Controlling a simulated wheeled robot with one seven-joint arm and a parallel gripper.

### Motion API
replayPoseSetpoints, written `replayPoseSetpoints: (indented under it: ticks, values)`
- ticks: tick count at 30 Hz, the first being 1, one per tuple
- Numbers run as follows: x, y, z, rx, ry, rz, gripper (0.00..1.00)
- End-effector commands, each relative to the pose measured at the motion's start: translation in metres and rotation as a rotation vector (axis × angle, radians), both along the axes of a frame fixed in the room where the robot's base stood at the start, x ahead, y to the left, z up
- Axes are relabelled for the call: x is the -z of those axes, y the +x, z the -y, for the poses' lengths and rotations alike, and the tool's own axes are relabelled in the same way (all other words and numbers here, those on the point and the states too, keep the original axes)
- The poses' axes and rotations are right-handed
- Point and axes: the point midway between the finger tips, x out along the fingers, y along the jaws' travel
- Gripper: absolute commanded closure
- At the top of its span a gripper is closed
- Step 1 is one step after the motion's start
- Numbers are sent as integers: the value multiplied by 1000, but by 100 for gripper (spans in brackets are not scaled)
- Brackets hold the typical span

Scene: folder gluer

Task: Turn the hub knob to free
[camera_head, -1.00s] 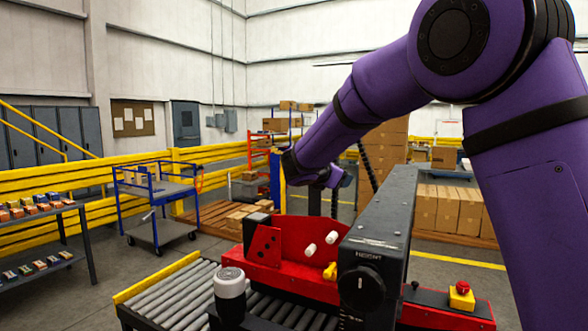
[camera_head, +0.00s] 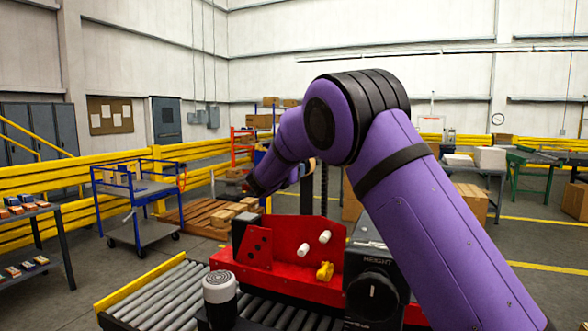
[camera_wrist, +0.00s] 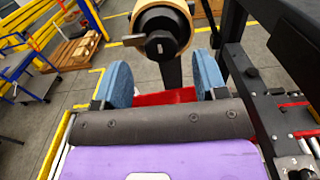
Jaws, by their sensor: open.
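The hub knob (camera_wrist: 159,46), dark with a bar-like handle reaching left, sits on the face of a hub inside a tan roll (camera_wrist: 178,18) in the wrist view. My gripper (camera_wrist: 164,78) shows two blue finger pads, spread wide apart and empty. The knob lies beyond the fingertips, roughly in line with the gap between them, and is not touched. In the head view my arm reaches over the machine, and I cannot make out the hub knob or gripper there.
A roller conveyor (camera_head: 165,295) lies in front. In the wrist view a dark post (camera_wrist: 232,25) and a numbered dial (camera_wrist: 303,163) stand at right.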

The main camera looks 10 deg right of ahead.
Motion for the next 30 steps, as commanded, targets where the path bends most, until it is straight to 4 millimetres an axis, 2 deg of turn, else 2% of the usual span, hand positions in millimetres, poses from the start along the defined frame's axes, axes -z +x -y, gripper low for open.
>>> replayPoseSetpoints:
  ticks: [6, 17, 18, 24, 30]
  values:
    - [0, 19, 14, 1, 0, 0, 34]
    - [0, 23, 17, 0, 0, 0, 34]
    - [0, 23, 17, 0, 0, 0, 37]
    - [0, 23, 17, 0, 0, 0, 83]
    - [0, 23, 17, 0, 5, 4, 84]
